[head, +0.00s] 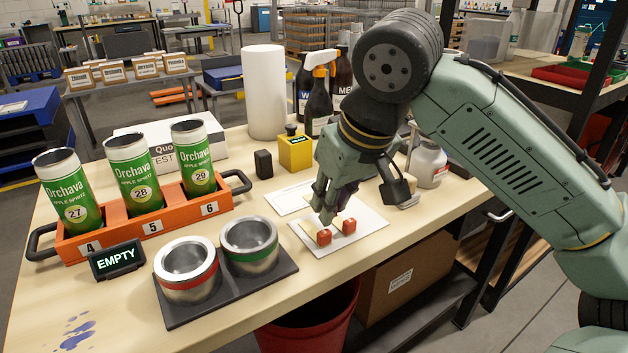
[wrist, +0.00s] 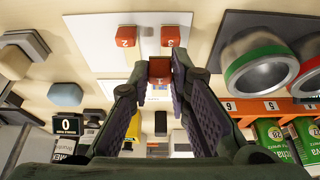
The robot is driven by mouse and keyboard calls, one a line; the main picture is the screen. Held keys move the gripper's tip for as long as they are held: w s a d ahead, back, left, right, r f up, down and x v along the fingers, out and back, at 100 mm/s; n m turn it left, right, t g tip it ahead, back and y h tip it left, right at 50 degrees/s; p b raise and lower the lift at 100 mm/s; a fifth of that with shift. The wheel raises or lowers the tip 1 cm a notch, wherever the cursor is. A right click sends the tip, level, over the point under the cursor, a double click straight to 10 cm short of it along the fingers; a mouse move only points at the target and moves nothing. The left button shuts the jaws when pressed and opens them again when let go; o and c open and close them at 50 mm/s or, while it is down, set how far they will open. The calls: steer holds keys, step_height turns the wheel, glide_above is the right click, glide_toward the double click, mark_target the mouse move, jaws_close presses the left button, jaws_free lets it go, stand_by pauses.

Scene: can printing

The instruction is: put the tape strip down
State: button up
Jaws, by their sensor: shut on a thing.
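My gripper (head: 328,212) is low over a white card (head: 368,225) on the table; in the wrist view its fingertips (wrist: 160,75) are shut on a red tab (wrist: 159,67), which I take to be the end of the tape strip. The strip itself I cannot make out. Two more red tabs, marked 2 (wrist: 126,36) and 3 (wrist: 170,36), sit on the card beyond the fingertips. They also show in the head view, left (head: 323,237) and right (head: 349,227). Whether the held tab touches the card is unclear. The fingers hide it in the head view.
Two metal cups with red (head: 187,272) and green (head: 249,246) bands stand in a dark holder left of the card. An orange rack (head: 120,236) holds green cans.

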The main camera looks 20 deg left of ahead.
steer(key=w+a, duration=0.2)
steer(key=w, duration=0.1)
steer(key=w+a+p, duration=0.1)
steer(key=w+a, duration=0.1)
steer(key=w, duration=0.1)
steer(key=w+a+f+p, duration=0.1)
steer(key=w+a, duration=0.1)
steer(key=w, duration=0.1)
steer(key=shift+w, duration=0.2)
steer(key=shift+w+f, duration=0.1)
steer(key=shift+w, duration=0.05)
steer(key=shift+f+p, duration=0.45)
steer(key=shift+f, duration=1.25)
steer(key=shift+f, duration=0.2)
steer(key=o, duration=0.8)
